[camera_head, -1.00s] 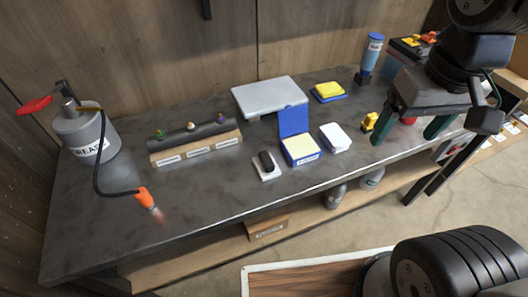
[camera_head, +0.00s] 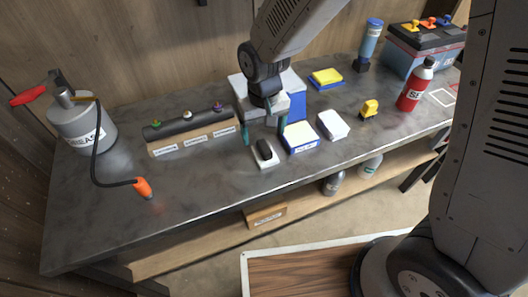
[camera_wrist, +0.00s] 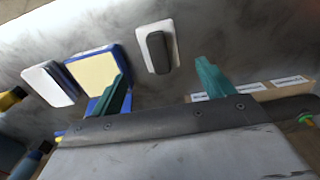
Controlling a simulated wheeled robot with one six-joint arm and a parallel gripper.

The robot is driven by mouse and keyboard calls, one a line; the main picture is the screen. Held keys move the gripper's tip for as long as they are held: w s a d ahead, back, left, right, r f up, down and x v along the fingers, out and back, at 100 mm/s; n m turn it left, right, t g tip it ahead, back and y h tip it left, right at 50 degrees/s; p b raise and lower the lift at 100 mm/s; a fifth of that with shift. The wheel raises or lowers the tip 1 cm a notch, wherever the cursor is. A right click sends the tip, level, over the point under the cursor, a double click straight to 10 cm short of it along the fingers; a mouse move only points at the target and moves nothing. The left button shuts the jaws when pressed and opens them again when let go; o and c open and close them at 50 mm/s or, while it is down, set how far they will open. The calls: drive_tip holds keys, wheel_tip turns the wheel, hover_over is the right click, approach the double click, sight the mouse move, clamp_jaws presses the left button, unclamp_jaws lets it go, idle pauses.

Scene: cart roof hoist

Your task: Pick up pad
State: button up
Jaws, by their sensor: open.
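My gripper (camera_head: 264,133) is open, its green fingers pointing down just behind a small dark block (camera_head: 264,150) on a white plate (camera_head: 265,160). I cannot tell for certain which thing is the pad. In the wrist view the dark block (camera_wrist: 157,52) lies ahead of the gap between the fingertips (camera_wrist: 163,74), with nothing between them. Right of it, in the head view, stands an open blue box (camera_head: 300,149) with a cream-coloured pad-like top (camera_head: 299,135); its raised lid is partly hidden by my gripper. The box shows left of the block in the wrist view (camera_wrist: 95,76).
A white-topped blue box (camera_head: 333,125) and yellow block (camera_head: 369,109) are to the right. A yellow sponge-like piece (camera_head: 326,76) lies behind. A labelled rack (camera_head: 195,142) and grease can (camera_head: 85,128) stand left. The bench's front left (camera_head: 110,225) is clear.

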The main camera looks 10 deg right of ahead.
sight(264, 146)
drive_tip(key=f, duration=0.7)
drive_tip(key=shift+s+f, duration=0.1)
drive_tip(key=shift+s, duration=0.1)
drive_tip(key=c, duration=1.1)
